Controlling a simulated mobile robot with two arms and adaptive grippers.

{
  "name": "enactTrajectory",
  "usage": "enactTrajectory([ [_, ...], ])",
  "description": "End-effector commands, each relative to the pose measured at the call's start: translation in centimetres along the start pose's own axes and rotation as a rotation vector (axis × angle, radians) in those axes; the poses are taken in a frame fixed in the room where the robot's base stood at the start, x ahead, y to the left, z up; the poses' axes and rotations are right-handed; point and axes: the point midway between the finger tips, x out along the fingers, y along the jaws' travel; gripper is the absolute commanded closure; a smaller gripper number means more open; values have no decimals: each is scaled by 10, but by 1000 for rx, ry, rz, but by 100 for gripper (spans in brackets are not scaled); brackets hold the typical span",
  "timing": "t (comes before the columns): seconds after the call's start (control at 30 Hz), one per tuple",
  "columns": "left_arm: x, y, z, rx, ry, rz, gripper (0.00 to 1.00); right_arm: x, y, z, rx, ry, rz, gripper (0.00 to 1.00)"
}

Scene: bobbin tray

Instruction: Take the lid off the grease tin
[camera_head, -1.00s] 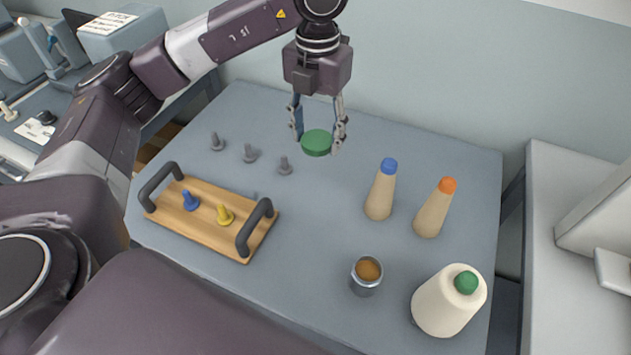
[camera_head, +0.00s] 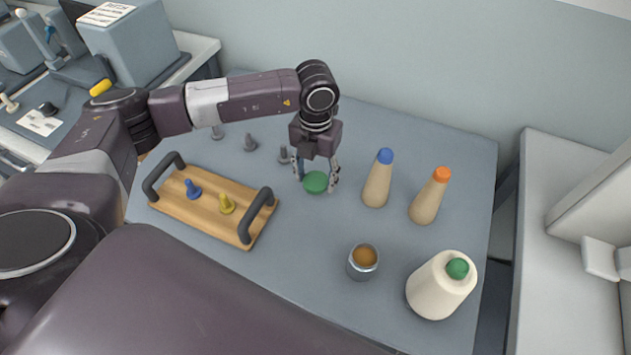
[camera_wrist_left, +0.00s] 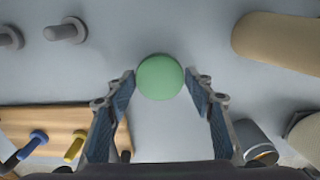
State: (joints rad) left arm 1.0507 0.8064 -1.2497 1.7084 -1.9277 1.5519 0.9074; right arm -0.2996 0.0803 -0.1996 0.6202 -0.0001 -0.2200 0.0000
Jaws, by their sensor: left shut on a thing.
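The grease tin (camera_head: 363,266) stands open on the table, a small grey metal can with brown grease showing at its top. Its lid is the green disc (camera_head: 316,183), away from the tin, toward the back middle of the table. My left gripper (camera_head: 317,177) points down and is shut on the lid, low over the table; I cannot tell whether the lid touches the surface. In the left wrist view the lid (camera_wrist_left: 160,77) sits between the fingertips, and the tin (camera_wrist_left: 254,143) shows at lower right. My right gripper is not in view.
A wooden tray (camera_head: 180,207) with dark handles holds a blue and a yellow peg, left of the lid. Grey pegs (camera_head: 249,143) stand behind it. Blue-topped (camera_head: 378,180) and orange-topped (camera_head: 430,197) cones and a cream cone (camera_head: 440,287) stand right. Table between lid and tin is clear.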

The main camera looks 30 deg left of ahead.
Motion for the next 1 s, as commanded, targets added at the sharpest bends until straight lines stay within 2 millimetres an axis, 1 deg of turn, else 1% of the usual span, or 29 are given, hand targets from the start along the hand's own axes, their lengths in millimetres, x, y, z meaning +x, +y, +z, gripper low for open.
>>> enactTrajectory([
  [0.1,19,0,-1,-1,4,1,80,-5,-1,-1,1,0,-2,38],
  [0.2,29,0,0,-1,2,1,80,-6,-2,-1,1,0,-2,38],
  [0.47,31,0,0,-1,-1,0,80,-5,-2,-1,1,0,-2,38],
  [0.6,36,0,0,0,0,0,80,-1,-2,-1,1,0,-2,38],
  [0.63,36,0,0,0,0,0,50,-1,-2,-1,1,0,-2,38],
  [0.77,34,0,0,0,0,0,36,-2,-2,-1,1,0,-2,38],
  [0.8,34,0,0,0,0,0,34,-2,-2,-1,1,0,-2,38],
  [1.0,34,0,0,0,0,0,34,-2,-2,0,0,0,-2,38],
])
